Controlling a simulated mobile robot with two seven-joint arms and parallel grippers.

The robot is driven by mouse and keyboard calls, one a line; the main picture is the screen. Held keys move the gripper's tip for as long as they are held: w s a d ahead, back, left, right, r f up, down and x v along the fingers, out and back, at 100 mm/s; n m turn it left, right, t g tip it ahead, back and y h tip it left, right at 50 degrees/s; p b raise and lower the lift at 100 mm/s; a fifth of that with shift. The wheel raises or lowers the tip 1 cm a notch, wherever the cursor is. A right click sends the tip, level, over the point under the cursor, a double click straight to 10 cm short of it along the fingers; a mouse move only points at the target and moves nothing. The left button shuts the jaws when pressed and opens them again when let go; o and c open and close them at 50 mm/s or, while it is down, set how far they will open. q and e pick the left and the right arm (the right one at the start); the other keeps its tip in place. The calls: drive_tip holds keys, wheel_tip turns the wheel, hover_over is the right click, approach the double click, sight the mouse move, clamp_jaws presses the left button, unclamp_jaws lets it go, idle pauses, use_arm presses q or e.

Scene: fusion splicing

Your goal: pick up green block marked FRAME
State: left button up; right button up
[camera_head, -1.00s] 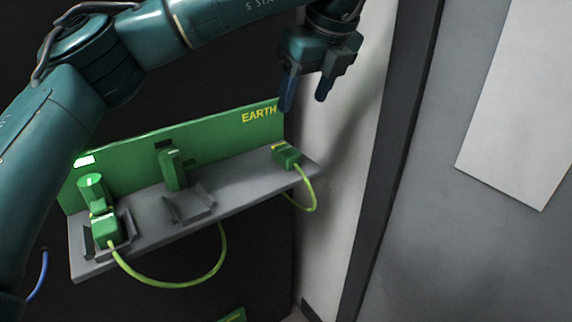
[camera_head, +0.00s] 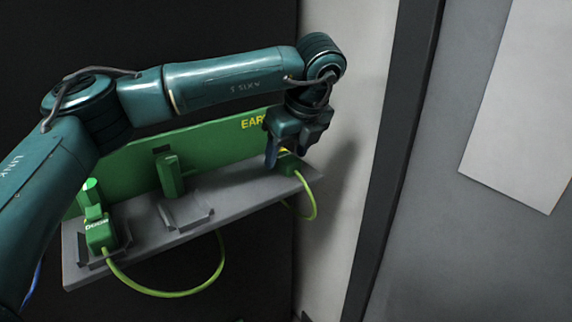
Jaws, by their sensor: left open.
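A green block (camera_head: 289,163) with a yellow-green cable sits at the right end of the grey shelf (camera_head: 235,193). My left gripper's fingers hide most of it, and I cannot read its marking. My left gripper (camera_head: 285,158) points down at this block, its fingers apart and around or just in front of it. Another green block (camera_head: 101,235) with white lettering, which reads like DOOR, sits in a grey cradle at the shelf's left end. My right gripper is out of view.
A green post (camera_head: 170,175) stands mid-shelf behind an empty grey cradle (camera_head: 187,214). A yellow-green cable (camera_head: 190,294) hangs below the shelf. A pale wall and dark upright edge lie close on the right.

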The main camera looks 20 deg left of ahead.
use_arm(q)
drive_tip(key=shift+f, duration=0.15)
drive_tip(key=shift+c, duration=0.2)
drive_tip(key=c, duration=1.1)
